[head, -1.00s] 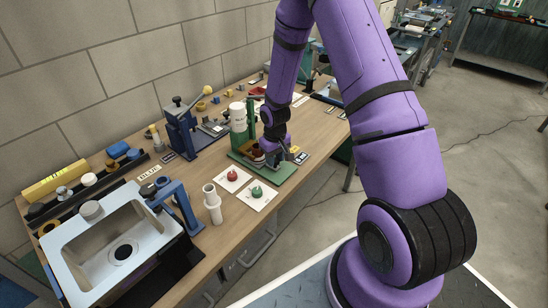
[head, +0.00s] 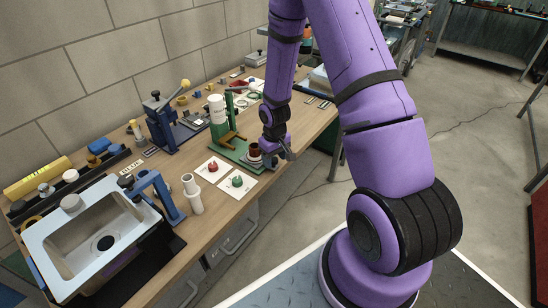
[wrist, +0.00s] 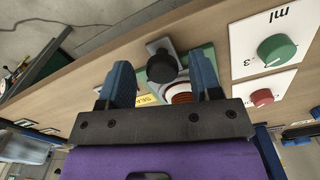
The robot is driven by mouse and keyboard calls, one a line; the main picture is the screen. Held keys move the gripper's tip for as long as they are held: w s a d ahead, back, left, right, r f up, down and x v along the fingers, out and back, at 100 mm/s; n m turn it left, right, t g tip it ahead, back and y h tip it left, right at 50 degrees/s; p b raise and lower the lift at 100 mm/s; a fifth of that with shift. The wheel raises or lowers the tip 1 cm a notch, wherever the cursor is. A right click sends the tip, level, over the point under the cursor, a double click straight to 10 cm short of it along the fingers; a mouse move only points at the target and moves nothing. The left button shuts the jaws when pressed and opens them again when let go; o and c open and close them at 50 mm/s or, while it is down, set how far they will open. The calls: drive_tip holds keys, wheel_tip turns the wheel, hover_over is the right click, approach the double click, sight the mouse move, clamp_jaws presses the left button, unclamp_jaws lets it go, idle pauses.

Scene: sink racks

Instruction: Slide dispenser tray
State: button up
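The dispenser has a green base (head: 228,148), a green post and a white bottle (head: 217,108). A brownish-yellow frame (head: 230,137) sits below the bottle. A dark red cup (head: 255,149) stands at the base's right end, out from under the bottle. It also shows in the wrist view as a reddish ringed shape (wrist: 180,94), partly hidden by my right finger. A black knob (wrist: 161,67) on a grey metal bracket, seemingly the tray's handle, lies between my fingers with gaps either side. My gripper (head: 283,155) is open beside the cup, near the bench's front edge.
Two white cards with a red knob (head: 213,167) and a green knob (head: 237,181) lie in front of the dispenser. A white pipe piece (head: 192,193) and the sink (head: 90,235) are to the left. A blue press (head: 160,120) stands behind. Floor is free beyond the bench edge.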

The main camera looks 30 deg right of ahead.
wheel_tip(320, 180, up, 11)
idle(0.7)
idle(0.5)
drive_tip(key=s+a+r+t, duration=0.1)
drive_tip(key=s+a+r, duration=0.15)
drive_tip(key=r, duration=0.55)
drive_tip(key=s+a+r+t+h, duration=0.1)
drive_tip(key=s+r, duration=0.2)
drive_tip(key=r, duration=0.4)
drive_tip(key=s+a+r+t, duration=0.1)
drive_tip(key=s+r, duration=0.2)
drive_tip(key=r, duration=0.5)
drive_tip(key=s+a+r+t, duration=0.1)
drive_tip(key=s+r, duration=0.3)
drive_tip(key=s, duration=0.4)
drive_tip(key=s+a+r+m+t+y, duration=0.1)
drive_tip(key=s+a+r, duration=0.2)
drive_tip(key=s+r, duration=0.2)
drive_tip(key=shift+s+r, duration=0.2)
drive_tip(key=shift+s, duration=1.45)
